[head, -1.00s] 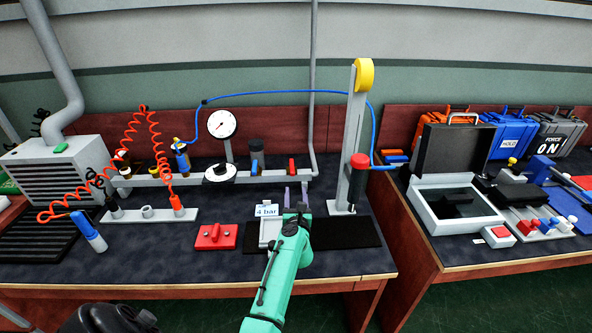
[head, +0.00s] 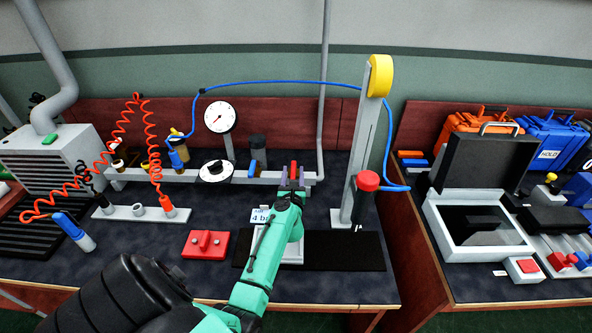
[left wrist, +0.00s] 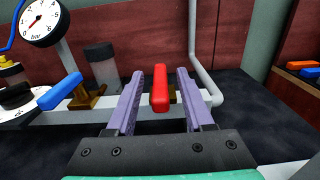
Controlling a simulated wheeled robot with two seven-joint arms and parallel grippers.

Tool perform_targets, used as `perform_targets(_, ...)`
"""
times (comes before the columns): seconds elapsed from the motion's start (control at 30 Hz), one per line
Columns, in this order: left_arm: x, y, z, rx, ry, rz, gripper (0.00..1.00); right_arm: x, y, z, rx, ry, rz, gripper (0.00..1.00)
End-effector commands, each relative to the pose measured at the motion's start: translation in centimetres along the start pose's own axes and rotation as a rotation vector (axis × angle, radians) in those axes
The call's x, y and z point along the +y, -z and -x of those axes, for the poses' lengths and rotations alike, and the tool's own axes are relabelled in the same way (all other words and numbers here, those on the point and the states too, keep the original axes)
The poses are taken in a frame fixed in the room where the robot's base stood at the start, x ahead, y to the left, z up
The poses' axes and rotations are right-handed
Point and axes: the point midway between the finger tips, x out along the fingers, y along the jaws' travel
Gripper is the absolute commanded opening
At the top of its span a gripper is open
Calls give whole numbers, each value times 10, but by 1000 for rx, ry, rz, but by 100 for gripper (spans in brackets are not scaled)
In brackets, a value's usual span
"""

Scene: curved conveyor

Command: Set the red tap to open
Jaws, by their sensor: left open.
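The red tap (head: 293,170) is a small red lever on the grey pipe rail at the back of the bench. In the left wrist view the red lever (left wrist: 160,88) points along the view, towards me, across the rail. My left gripper (head: 291,180) is open, its two purple fingers on either side of the lever. In the left wrist view the left gripper (left wrist: 159,98) shows gaps between lever and fingers. I cannot tell how far the fingertips reach along it. The right gripper is not in view.
A pressure gauge (head: 220,117) and a blue lever (left wrist: 60,91) are left of the tap. A vertical grey pipe (head: 323,110) rises close on its right. A press column with a red knob (head: 368,181) stands further right. A blue hose (head: 280,83) arches above.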

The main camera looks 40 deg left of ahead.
Motion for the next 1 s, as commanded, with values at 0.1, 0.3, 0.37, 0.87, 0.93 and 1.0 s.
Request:
perform_targets(0.1, 0, 0, 0, 0, 0, 0, 26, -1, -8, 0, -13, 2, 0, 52)
perform_targets(0.3, 0, 0, 0, 0, 0, 0, 0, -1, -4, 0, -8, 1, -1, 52)
perform_targets(0.37, 0, 0, 0, 0, 0, 0, 0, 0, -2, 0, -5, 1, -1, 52)
perform_targets(0.87, 0, 0, 0, 0, 0, -1, 0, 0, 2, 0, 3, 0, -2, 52)
perform_targets(0.93, 0, 0, 0, 0, 0, -1, 0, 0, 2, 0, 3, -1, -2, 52)
perform_targets(1.0, 0, 0, 0, 0, 0, -1, 0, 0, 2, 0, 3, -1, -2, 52)
